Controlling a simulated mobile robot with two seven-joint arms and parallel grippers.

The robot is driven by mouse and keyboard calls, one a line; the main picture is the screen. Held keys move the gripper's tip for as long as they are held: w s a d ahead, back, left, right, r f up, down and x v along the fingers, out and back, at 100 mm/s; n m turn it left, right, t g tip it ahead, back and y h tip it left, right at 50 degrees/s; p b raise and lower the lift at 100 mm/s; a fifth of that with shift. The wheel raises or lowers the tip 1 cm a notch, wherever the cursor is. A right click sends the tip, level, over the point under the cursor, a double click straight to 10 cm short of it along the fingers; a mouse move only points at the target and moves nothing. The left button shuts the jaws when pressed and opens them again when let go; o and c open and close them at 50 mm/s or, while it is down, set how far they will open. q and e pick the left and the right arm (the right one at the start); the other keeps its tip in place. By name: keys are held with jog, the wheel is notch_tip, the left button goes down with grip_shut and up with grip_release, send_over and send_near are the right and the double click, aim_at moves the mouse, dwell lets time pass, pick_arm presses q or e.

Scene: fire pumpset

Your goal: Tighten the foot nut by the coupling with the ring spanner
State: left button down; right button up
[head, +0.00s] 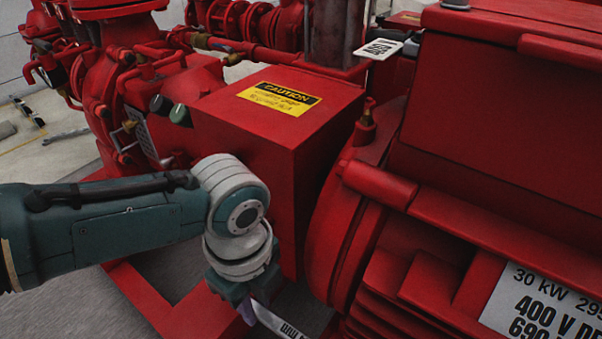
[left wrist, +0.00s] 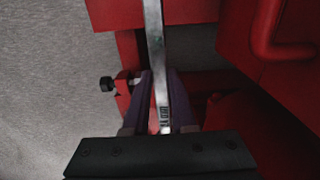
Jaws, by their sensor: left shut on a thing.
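The spanner's printed handle also shows in the head view (head: 272,318). The handle runs up out of the left wrist picture, so its ring end is out of sight. I cannot make out the foot nut. The coupling is not visible; a red guard box (head: 225,118) with a yellow caution label stands there. My right gripper is not in view.
The red motor (head: 500,120) with a rating plate fills the right. Red pump pipework (head: 110,80) stands at the back left. A red base rail (head: 150,300) runs below my arm. A dark knob (left wrist: 106,84) sits left of the fingers. Grey floor lies open at the left.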

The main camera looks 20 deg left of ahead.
pick_arm(q)
jog(key=shift+f+b, duration=1.25)
jog(key=shift+f, duration=0.25)
jog(key=shift+s+a+n+p, duration=0.1)
jog(key=shift+s+n+p, duration=0.2)
jog(key=shift+s+p, duration=0.15)
dwell(0.7)
jog(key=shift+w+r, duration=0.1)
jog(key=shift+r, duration=0.05)
jog(key=shift+r+p, duration=2.5)
jog(key=shift+p, duration=0.15)
